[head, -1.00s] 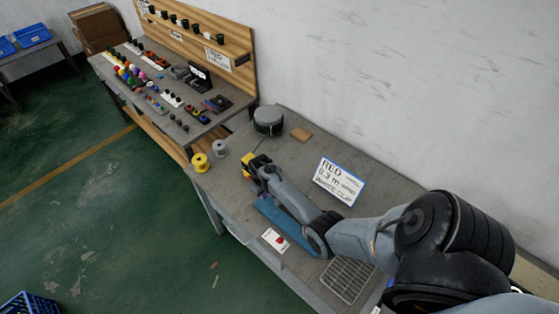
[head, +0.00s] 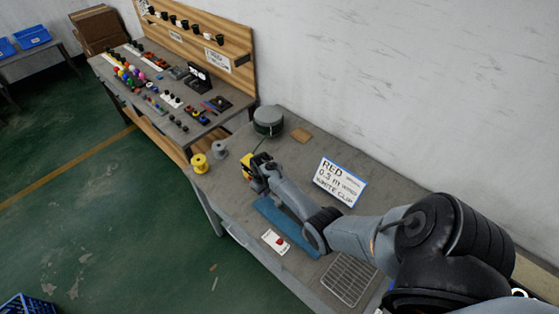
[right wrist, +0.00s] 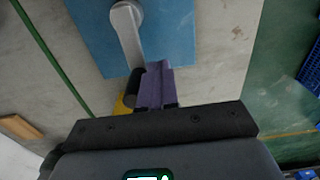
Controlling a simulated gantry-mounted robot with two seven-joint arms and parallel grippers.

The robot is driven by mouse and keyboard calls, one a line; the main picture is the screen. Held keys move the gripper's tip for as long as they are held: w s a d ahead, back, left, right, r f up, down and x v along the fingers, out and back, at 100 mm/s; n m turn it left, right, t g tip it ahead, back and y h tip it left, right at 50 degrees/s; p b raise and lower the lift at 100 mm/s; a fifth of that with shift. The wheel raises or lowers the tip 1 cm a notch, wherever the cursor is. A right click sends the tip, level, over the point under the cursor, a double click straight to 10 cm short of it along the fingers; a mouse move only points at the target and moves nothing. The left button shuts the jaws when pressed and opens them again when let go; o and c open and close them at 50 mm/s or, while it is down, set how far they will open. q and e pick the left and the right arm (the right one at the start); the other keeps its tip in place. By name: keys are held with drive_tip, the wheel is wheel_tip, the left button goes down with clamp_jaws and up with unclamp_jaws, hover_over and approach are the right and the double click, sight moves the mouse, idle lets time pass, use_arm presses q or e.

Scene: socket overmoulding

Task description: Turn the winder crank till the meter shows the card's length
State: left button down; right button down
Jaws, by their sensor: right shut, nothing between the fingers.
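The card (head: 340,181) stands on the bench with a blue border and reads RED, what looks like 0.3 m, and WHITE CLIP. The winder's blue base (head: 283,226) lies partly under my right arm. In the right wrist view, its silver crank arm (right wrist: 127,32) reaches over the blue base (right wrist: 180,35) towards a dark knob (right wrist: 134,86). My right gripper (right wrist: 156,82) has purple fingers, shut and empty, right beside the knob; I cannot tell whether they touch. A yellow block (head: 247,168), perhaps the meter, is by the gripper (head: 257,177); no reading is legible. My left gripper is out of view.
A dark green drum (head: 268,121) stands at the back of the bench, with a brown block (head: 301,135) beside it. Yellow (head: 199,163) and grey (head: 219,150) spools stand at the left edge. A small card (head: 276,241) and wire rack (head: 348,279) lie in front.

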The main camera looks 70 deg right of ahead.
drive_tip(key=shift+d, duration=0.7)
drive_tip(key=shift+d+b, duration=0.25)
drive_tip(key=shift+b, duration=0.05)
drive_tip(key=shift+s+d, duration=0.35)
drive_tip(key=shift+d, duration=0.5)
drive_tip(key=shift+s, duration=0.1)
